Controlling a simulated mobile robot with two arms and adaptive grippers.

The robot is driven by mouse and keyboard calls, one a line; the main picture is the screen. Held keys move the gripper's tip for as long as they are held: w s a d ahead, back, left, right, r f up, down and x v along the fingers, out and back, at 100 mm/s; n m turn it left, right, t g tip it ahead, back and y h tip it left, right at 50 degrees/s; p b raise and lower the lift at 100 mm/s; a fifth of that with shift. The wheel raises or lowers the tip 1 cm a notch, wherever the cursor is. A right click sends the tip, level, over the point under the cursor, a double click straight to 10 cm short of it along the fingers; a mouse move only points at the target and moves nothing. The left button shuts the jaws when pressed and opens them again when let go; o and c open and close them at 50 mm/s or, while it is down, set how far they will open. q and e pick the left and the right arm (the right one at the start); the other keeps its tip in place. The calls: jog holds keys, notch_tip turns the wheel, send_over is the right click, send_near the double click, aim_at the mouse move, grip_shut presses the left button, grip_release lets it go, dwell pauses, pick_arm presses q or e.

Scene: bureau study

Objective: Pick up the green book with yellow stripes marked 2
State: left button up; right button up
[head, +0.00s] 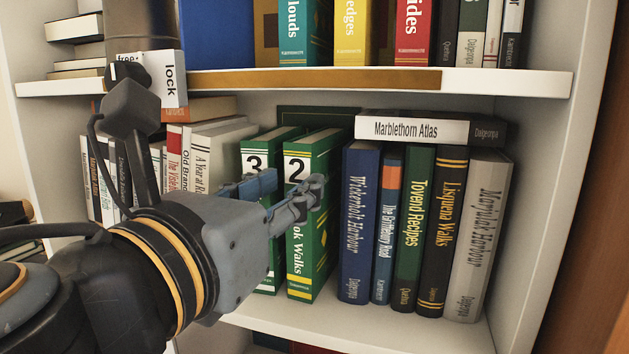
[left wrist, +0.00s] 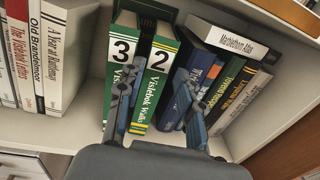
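The green book with yellow stripes marked 2 (head: 305,262) stands upright on the lower shelf, its spine facing out. A similar green book marked 3 (head: 256,160) stands just left of it. My left gripper (head: 290,192) is in front of these spines and covers the middle of book 2's spine. In the left wrist view, the left gripper's fingers (left wrist: 156,98) are spread apart, with book 2 (left wrist: 160,62) showing between them. One finger overlaps book 3 (left wrist: 121,47); the other overlaps the blue books. Contact cannot be told. My right gripper is not in view.
Right of book 2 stand a blue book (head: 358,222) and several others, with the Marblethorn Atlas (head: 420,128) lying across their tops. White and red books (head: 205,165) stand to the left. The upper shelf board (head: 500,82) runs above. A bare shelf strip lies in front.

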aim_at(298, 176)
pick_arm(q)
jog(key=p+x, duration=0.2)
jog(key=x, duration=0.3)
jog(key=shift+w+r, duration=0.15)
jog(key=p+x, duration=0.1)
jog(key=x, duration=0.2)
jog(key=shift+w, duration=0.1)
jog(key=shift+w+d+f, duration=0.1)
jog(key=shift+f, duration=0.15)
grip_shut()
jog(key=shift+r, duration=0.15)
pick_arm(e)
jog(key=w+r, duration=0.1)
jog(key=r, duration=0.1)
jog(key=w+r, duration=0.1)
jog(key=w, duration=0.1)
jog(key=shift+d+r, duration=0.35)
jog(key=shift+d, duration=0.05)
